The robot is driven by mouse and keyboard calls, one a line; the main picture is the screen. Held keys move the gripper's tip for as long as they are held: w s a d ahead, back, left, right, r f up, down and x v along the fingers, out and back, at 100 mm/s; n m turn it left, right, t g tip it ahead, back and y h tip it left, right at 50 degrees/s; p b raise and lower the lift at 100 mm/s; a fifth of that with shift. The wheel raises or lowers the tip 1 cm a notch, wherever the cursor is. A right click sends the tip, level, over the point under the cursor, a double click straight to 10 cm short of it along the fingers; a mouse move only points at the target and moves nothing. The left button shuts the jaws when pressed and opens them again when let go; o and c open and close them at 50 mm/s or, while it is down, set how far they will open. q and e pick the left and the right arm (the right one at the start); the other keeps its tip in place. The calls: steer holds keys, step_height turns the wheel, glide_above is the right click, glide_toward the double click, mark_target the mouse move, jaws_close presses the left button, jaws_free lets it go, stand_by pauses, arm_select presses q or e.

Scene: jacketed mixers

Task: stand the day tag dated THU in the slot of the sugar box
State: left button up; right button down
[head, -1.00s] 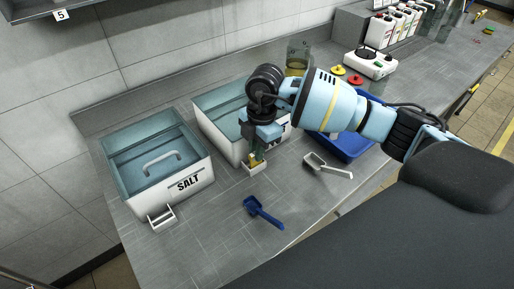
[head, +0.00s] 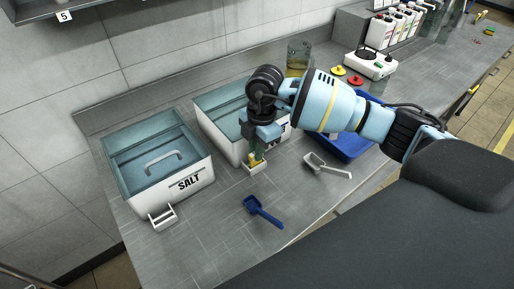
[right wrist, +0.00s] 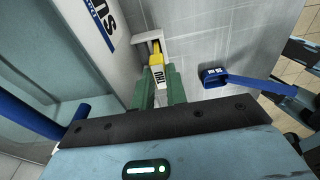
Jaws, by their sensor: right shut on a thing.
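The sugar box (head: 222,134) is the white box with a clear lid right of the salt box; my right arm covers part of its label in the head view. The right wrist view shows "SU" on its wall (right wrist: 118,50). A small white slot holder (head: 252,171) sits at its front foot, also in the right wrist view (right wrist: 139,46). My right gripper (head: 257,153) is shut on the day tag (right wrist: 158,72), yellow with a white face reading THU. The tag is upright at the holder; I cannot tell how deep it sits. My left gripper is out of view.
The salt box (head: 165,205) with its own empty holder (head: 163,219) stands at left. A blue scoop (head: 262,210) and a white scoop (head: 327,167) lie on the steel counter in front. A blue tray (head: 352,147) is behind my right arm. Counter around the blue scoop is clear.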

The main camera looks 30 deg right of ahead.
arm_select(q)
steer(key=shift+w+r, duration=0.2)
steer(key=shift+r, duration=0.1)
arm_select(e)
steer(key=shift+f, duration=0.25)
stand_by(0.8)
steer(key=c, duration=1.4)
jaws_free()
steer(key=shift+o, duration=0.3)
steer(key=shift+o, duration=0.9)
steer(key=shift+r, duration=0.15)
steer(key=shift+c, duration=0.2)
